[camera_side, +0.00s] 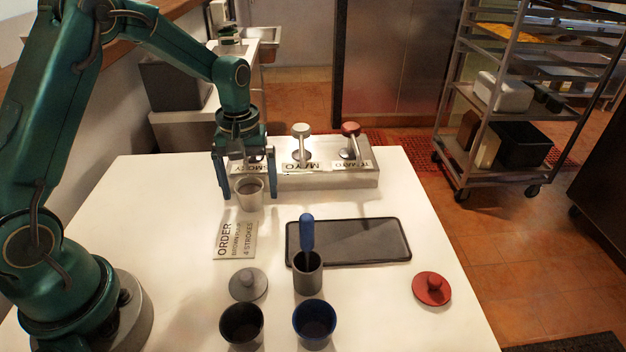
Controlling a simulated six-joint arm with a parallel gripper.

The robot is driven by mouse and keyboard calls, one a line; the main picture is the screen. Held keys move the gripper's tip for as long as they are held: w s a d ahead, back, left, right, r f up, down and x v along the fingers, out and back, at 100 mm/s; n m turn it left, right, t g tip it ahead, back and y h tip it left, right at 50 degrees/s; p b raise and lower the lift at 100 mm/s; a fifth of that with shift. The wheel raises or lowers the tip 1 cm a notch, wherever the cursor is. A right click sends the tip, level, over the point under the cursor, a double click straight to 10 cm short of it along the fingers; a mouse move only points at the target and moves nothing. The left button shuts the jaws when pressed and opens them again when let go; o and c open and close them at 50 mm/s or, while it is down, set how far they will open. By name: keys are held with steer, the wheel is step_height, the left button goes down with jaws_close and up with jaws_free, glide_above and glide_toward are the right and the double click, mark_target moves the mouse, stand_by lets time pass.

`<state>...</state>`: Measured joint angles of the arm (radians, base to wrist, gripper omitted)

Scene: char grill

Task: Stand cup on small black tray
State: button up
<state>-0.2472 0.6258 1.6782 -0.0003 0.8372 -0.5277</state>
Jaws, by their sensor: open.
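A small light grey cup (250,199) stands upright on the white table, in front of the sauce dispenser. My gripper (249,190) points down with its fingers open, one on each side of this cup; I cannot tell if either finger touches it. The small black tray (375,243) lies flat to the right of the cup, with nothing seen on its surface. A dark cup (241,325) and a blue-rimmed cup (314,323) stand open side by side at the table's front.
A grey holder (308,275) with a blue-handled tool (307,233) stands at the tray's front-left edge. An order card (236,240), a grey lid (248,284) and a red lid (432,288) lie on the table. The dispenser block (330,179) with several pumps is behind.

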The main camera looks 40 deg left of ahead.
steer(key=shift+f, duration=0.25)
steer(key=shift+c, duration=0.4)
jaws_close()
